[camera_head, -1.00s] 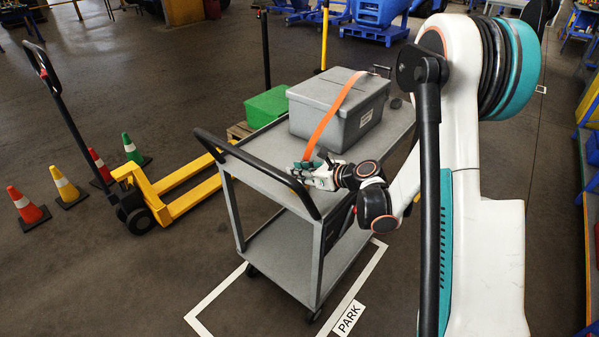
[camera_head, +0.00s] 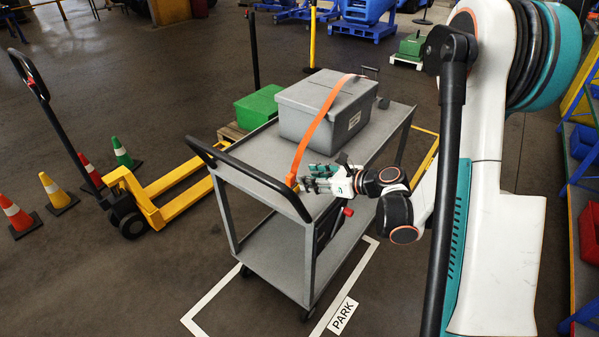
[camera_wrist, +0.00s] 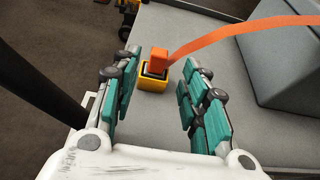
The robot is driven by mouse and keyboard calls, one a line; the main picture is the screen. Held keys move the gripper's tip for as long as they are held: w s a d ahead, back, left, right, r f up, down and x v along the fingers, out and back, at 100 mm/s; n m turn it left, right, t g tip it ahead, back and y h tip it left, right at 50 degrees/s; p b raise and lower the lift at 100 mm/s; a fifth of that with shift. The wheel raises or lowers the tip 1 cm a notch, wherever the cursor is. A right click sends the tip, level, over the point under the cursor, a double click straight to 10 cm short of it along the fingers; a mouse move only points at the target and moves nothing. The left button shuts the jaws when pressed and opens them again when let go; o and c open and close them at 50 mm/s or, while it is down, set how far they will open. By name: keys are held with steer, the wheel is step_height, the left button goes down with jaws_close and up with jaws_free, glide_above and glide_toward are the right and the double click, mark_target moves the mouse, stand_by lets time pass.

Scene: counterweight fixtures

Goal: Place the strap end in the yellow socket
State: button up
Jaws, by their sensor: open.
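The orange strap (camera_head: 318,120) runs over the grey box and down to the handle end of the cart. In the wrist view, its strap end (camera_wrist: 158,56) is an orange block standing upright in the dark opening of the yellow socket (camera_wrist: 152,84). The socket sits on the cart top and shows only as a small patch in the head view. My gripper (camera_wrist: 157,66) is open, with its teal-padded fingers on either side of the strap end and socket, clear of both. In the head view my gripper (camera_head: 308,184) lies just right of the strap's lower end.
The grey box (camera_head: 326,106) stands on the grey cart (camera_head: 265,150). The cart's black handle (camera_head: 250,175) is close to my gripper. A yellow pallet jack (camera_head: 150,195) and several cones stand left. A green crate (camera_head: 257,108) is behind the cart.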

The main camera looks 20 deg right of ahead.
steer(key=shift+p+v, duration=0.3)
steer(key=shift+v, duration=1.15)
